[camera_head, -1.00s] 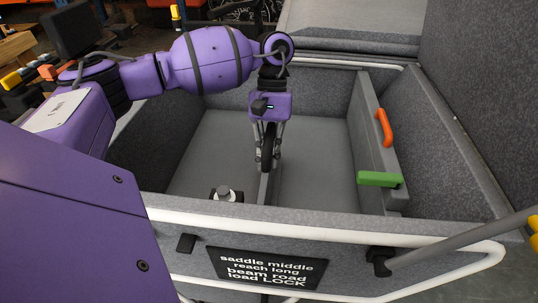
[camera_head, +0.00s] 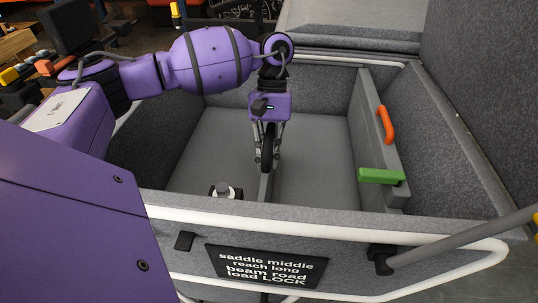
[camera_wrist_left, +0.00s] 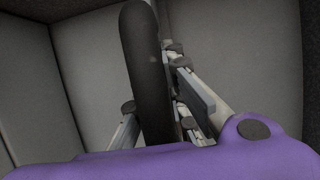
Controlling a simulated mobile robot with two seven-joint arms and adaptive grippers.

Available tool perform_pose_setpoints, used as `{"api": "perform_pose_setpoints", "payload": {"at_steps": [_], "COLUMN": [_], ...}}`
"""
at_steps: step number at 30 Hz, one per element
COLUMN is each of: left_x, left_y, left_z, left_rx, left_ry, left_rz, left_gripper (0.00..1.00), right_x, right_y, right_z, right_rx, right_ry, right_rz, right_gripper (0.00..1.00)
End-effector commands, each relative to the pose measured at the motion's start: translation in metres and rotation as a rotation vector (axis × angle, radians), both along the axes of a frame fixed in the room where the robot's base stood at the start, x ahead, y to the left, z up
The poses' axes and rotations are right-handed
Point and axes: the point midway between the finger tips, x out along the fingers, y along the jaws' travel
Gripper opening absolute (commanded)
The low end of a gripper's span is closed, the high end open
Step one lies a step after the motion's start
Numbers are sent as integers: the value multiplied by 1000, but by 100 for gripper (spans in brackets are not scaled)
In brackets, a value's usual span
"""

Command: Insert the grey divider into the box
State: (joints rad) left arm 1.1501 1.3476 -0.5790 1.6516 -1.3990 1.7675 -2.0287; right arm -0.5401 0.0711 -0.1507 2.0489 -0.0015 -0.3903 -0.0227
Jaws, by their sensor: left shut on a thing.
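The grey divider (camera_head: 264,188) shows as a narrow upright panel, nearly edge-on, inside the grey felt-lined box (camera_head: 340,218) in the head view. My left gripper (camera_head: 268,158) points down inside the box and is shut on the divider's dark, rounded upper part. That part also shows between the fingers in the left wrist view (camera_wrist_left: 146,70). Whether the divider's lower edge touches the box floor or sits in a slot is hidden. My right gripper is not in view.
An orange handle (camera_head: 385,125) and a green block (camera_head: 380,176) are on the box's right inner side. White rails edge the box, and a raised grey lid (camera_head: 480,60) stands at right.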

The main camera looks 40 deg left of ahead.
Motion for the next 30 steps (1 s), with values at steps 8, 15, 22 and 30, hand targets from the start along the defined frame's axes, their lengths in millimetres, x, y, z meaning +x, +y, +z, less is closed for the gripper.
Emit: {"api": "perform_pose_setpoints", "payload": {"at_steps": [8, 15, 22, 30], "left_x": [0, 1, 1, 0], "left_y": [0, 0, 0, 0], "left_z": [-3, -6, -7, -7], "left_rx": [-1, -1, -1, -1], "left_ry": [-2, -2, -3, -2], "left_rz": [0, 0, 0, -1], "left_gripper": [0, 0, 0, 34], "right_x": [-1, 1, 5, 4], "right_y": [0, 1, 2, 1], "right_z": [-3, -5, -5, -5], "right_rx": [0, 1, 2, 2], "right_ry": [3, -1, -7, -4], "right_rz": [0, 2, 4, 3], "right_gripper": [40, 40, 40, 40]}}
